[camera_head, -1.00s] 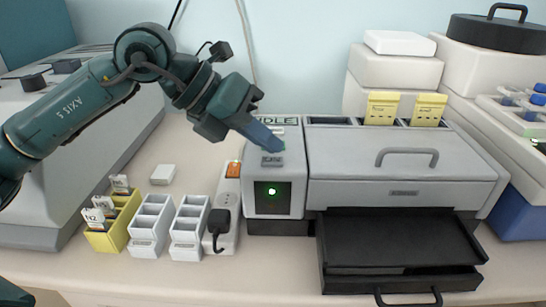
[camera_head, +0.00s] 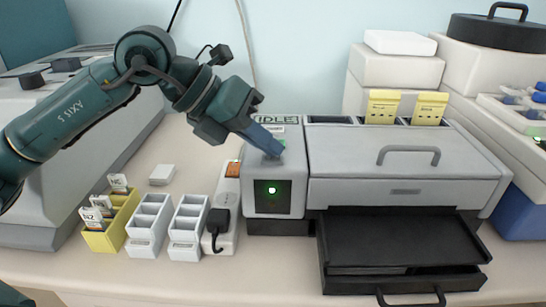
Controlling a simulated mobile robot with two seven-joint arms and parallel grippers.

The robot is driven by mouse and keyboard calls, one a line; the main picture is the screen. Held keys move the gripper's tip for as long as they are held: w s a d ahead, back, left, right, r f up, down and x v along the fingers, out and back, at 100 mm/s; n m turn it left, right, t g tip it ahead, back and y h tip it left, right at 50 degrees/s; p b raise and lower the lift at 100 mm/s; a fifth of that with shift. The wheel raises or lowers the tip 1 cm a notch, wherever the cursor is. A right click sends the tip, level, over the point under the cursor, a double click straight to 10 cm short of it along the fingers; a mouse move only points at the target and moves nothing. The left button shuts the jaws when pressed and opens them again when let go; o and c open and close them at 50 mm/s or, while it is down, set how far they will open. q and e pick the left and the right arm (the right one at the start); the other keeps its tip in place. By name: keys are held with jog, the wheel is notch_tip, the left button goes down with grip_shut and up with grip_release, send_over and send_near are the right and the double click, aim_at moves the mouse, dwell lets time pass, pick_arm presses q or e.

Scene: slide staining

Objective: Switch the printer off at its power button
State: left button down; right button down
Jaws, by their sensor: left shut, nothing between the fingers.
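The printer (camera_head: 400,170) is a grey machine with a handled lid and a black open tray at its front. Its left end is a control block (camera_head: 254,203) with a dark square panel and a lit green light (camera_head: 272,190). A label reading IDLE (camera_head: 276,119) shows on top of the block. My left gripper (camera_head: 275,152) is shut and empty, its blue fingertips pointing down at the block's top. The fingers cover the spot under them, so a button there is hidden and I cannot tell whether they touch. My right gripper is not in view.
A power strip (camera_head: 228,192) with an orange switch and a black plug stands just left of the printer. White slide racks (camera_head: 150,222) and a yellow rack (camera_head: 110,238) with slides stand further left. White boxes (camera_head: 395,67) are stacked behind.

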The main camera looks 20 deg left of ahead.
aim_at(265, 159)
pick_arm(q)
jog(key=shift+f, duration=0.15)
dwell(0.3)
jog(key=shift+r, duration=0.6)
jog(key=shift+r+p, duration=0.1)
jog(key=shift+p, duration=0.2)
notch_tip(265, 159, up, 6)
jog(key=p, duration=0.4)
